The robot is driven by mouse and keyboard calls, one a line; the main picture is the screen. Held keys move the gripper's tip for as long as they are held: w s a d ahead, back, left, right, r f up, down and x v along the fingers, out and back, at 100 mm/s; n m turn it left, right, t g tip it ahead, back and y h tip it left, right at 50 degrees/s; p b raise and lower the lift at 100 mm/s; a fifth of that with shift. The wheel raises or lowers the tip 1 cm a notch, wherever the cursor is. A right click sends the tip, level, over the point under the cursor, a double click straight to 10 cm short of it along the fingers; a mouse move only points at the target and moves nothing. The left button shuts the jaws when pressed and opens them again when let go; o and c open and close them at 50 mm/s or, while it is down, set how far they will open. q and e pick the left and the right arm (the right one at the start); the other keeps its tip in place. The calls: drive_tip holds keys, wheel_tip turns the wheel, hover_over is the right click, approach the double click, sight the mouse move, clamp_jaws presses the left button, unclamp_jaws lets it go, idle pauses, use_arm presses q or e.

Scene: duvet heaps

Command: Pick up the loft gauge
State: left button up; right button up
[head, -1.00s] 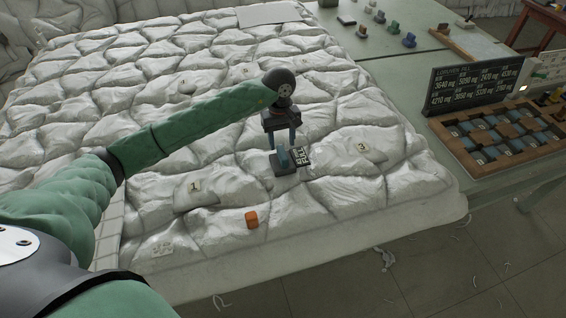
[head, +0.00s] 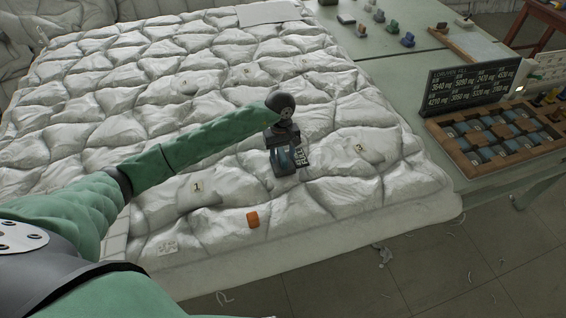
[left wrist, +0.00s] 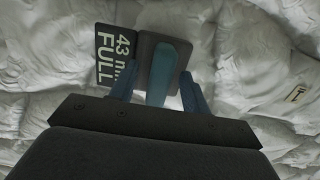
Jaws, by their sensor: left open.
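The loft gauge (head: 284,170) stands on the white quilted duvet (head: 225,185) near its middle right. It has a dark base, a teal upright block and a black plate (head: 302,157) beside it. In the left wrist view the gauge (left wrist: 164,62) shows its teal block, with the plate reading "43 mm FULL" (left wrist: 112,57) to the left. My left gripper (head: 284,155) is directly over the gauge. Its two blue fingers (left wrist: 158,80) are open, one on each side of the teal block, which appears between them. I cannot tell whether they touch it. My right gripper is not in view.
An orange block (head: 253,219) lies on the duvet toward the front. Numbered tags 1 (head: 198,187) and 3 (head: 360,148) lie on it. A wooden tray (head: 500,142) and a black board (head: 470,88) stand on the green table (head: 395,75) at right.

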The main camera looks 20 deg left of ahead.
use_arm(q)
drive_tip(key=shift+c, duration=0.5)
clamp_jaws()
idle(0.8)
